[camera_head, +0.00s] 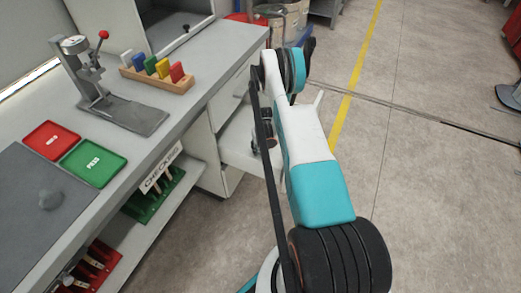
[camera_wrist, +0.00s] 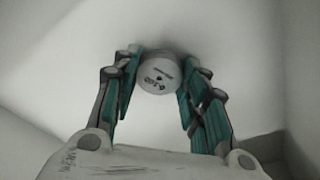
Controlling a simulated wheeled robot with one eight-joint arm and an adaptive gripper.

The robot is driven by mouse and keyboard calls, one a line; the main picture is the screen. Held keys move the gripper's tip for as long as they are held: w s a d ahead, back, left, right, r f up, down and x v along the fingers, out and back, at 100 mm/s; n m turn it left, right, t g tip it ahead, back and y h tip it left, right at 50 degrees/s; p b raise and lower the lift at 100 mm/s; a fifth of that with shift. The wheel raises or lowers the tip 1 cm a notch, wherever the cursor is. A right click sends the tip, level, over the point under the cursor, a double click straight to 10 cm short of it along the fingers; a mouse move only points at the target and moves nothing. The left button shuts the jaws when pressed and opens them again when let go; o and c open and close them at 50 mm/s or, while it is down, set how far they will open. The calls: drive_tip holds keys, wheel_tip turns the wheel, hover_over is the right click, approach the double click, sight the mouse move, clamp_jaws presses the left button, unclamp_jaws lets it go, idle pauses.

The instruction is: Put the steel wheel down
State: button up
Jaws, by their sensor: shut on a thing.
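The steel wheel (camera_wrist: 157,71) is a small round grey disc with dark marking on its face, in the upper middle of the wrist view. My gripper (camera_wrist: 161,82) has its teal-padded fingers on both sides of the wheel and is shut on it. Pale, smooth surfaces lie beyond the wheel; I cannot tell whether it touches one. In the head view my arm reaches towards the white open compartment beside the bench, and the gripper and wheel are mostly hidden there.
The grey bench (camera_head: 205,75) holds a press stand (camera_head: 90,75), a wooden rack of coloured blocks (camera_head: 157,77), a red tray (camera_head: 52,140) and a green tray (camera_head: 93,163). A shelf below carries a green holder (camera_head: 155,195). Floor to the right is open.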

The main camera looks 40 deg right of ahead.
sight(262, 152)
drive_tip(key=shift+f, duration=0.1)
drive_tip(key=o, duration=1.1)
wheel_tip(262, 152, up, 12)
drive_tip(key=s+p, duration=0.1)
drive_tip(key=p, duration=0.3)
drive_tip(key=shift+s+a, duration=0.35)
